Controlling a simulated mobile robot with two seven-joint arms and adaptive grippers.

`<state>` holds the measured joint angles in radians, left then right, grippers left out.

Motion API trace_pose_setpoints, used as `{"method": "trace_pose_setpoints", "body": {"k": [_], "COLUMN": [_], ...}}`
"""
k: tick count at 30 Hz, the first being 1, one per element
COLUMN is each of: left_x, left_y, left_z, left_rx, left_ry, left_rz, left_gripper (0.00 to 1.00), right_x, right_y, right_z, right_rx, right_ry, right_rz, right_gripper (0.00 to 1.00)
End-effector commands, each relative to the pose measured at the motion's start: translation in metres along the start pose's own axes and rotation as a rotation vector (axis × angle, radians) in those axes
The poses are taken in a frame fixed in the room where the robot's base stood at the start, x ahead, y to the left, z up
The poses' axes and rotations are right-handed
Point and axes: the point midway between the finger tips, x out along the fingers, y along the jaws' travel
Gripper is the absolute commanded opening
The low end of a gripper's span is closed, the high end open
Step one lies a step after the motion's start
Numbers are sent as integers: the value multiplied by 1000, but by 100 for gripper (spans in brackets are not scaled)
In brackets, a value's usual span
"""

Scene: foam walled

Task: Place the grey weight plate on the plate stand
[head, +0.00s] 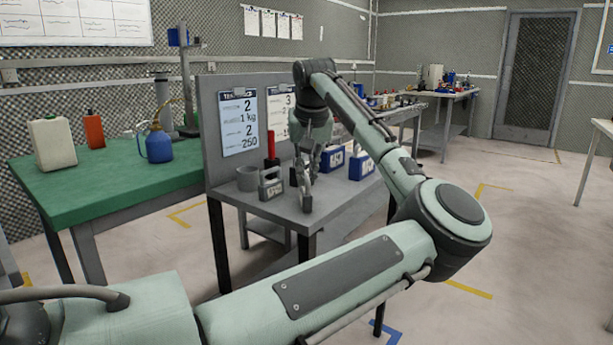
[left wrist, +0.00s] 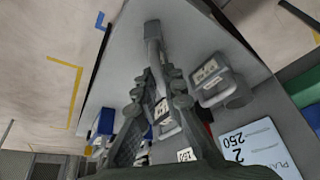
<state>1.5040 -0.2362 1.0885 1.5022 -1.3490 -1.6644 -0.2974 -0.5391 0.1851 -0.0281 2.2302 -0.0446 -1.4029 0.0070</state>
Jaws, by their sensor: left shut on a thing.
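My left gripper (head: 305,172) is over the grey table (head: 325,208), pointing down. It is shut on a narrow grey thing (head: 306,198) with a thicker end, close to the table top. The narrow thing also shows in the left wrist view (left wrist: 153,35), between the fingers (left wrist: 158,75). I cannot tell whether it is the weight plate seen edge-on, or whether it touches the table. A grey labelled block with a handle (head: 271,186) and a round grey piece (head: 247,180) stand to its left. I cannot make out which thing is the plate stand.
Blue labelled blocks (head: 362,164) stand right of the gripper. A red upright thing (head: 270,147) stands behind the grey block. A back panel with sheets (head: 239,122) rises behind the table. A green table (head: 110,178) with containers adjoins at left. The table's front right corner looks clear.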

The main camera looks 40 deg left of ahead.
Motion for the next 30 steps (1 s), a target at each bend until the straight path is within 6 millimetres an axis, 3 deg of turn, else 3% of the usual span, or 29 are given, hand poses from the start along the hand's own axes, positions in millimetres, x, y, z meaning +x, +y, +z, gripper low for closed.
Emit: {"method": "trace_pose_setpoints", "body": {"k": [11, 12, 16, 26, 30], "left_x": [3, 5, 5, 3, -12], "left_y": [0, 0, 0, 0, 0], "left_z": [1, 2, 2, 1, 0], "left_rx": [0, 0, 0, 0, 0], "left_ry": [4, 2, 2, 2, 5], "left_rz": [0, 0, 1, 1, 1], "left_gripper": [0, 13, 29, 30, 30], "right_x": [-5, -2, 2, 2, -3], "right_y": [0, 0, 0, 0, 1], "right_z": [1, 2, 5, 4, 1], "right_rx": [-1, -1, -1, -1, 0], "right_ry": [0, -2, -12, -8, -2], "right_rz": [0, 0, 0, 1, 2], "right_gripper": [57, 57, 57, 57, 57]}}
